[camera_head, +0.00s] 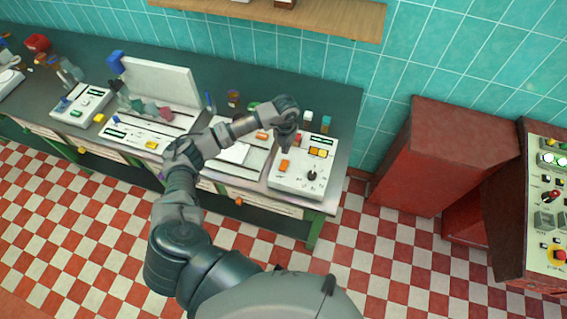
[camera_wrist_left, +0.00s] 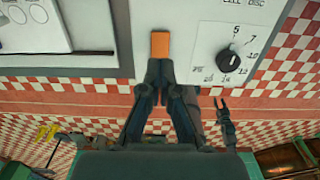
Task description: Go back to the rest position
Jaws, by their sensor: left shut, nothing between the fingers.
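My left gripper (camera_head: 288,148) is over the white control box at the right end of the bench. Its fingers are shut and empty, pointing down. In the left wrist view the closed fingertips (camera_wrist_left: 160,66) lie just below an orange button (camera_wrist_left: 160,44). I cannot tell whether they touch it. The button also shows in the head view (camera_head: 284,166). A black dial (camera_wrist_left: 229,60) is to the right of the fingers. A small dark forked shape (camera_wrist_left: 222,108) low in the wrist view may be my right gripper, but it is too small to tell.
The green bench (camera_head: 338,140) carries several white devices and a kit with an upright lid (camera_head: 160,83). A wooden shelf (camera_head: 330,19) hangs above. A red cabinet (camera_head: 430,150) and a control panel (camera_head: 553,205) stand at right. The checkered floor before the bench is clear.

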